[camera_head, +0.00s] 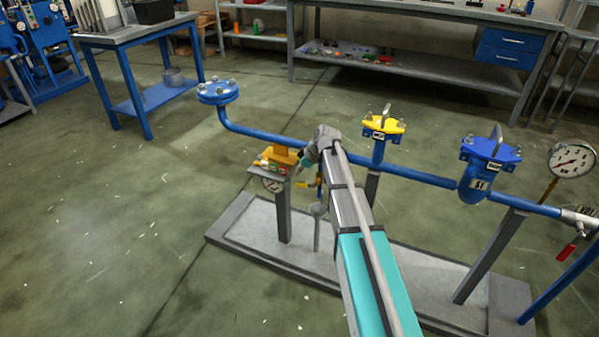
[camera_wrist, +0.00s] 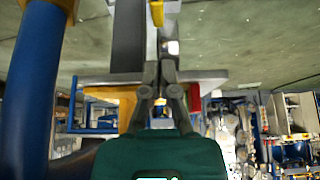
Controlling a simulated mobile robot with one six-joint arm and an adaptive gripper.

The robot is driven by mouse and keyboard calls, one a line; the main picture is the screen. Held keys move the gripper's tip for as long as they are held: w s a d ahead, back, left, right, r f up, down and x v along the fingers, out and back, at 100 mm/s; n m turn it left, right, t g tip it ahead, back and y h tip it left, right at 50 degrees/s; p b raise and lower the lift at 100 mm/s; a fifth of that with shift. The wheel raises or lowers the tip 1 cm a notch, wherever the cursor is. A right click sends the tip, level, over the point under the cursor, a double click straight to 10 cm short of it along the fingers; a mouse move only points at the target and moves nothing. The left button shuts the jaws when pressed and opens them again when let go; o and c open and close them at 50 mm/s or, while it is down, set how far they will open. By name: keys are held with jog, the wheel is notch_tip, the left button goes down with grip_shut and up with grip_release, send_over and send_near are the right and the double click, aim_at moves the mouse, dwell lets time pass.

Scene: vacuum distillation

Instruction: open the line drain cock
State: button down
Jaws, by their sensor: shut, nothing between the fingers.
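A small yellow-handled fitting (camera_head: 316,184) hangs below the blue pipe, beside my gripper; it looks like the drain cock, but my arm partly hides it. A narrow yellow piece also shows in the wrist view (camera_wrist: 157,12), just beyond my fingertips. My gripper (camera_wrist: 160,65) is shut, its fingers together and empty. In the head view the gripper is mostly hidden behind my wrist, left of the pipe's middle. I cannot tell whether the fingertips touch the yellow piece.
The blue pipe (camera_head: 425,177) runs across a grey skid (camera_head: 240,208). A red-handled valve (camera_head: 567,252) is far right.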

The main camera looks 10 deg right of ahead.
aim_at(298, 183)
jog(key=shift+s+d+f+b, duration=0.15)
jog(key=shift+d+f+b, duration=0.05)
jog(key=shift+f+b, duration=0.55)
jog(key=shift+s+d+f+b, duration=0.15)
jog(key=shift+f+b, duration=0.35)
jog(key=shift+f, duration=0.35)
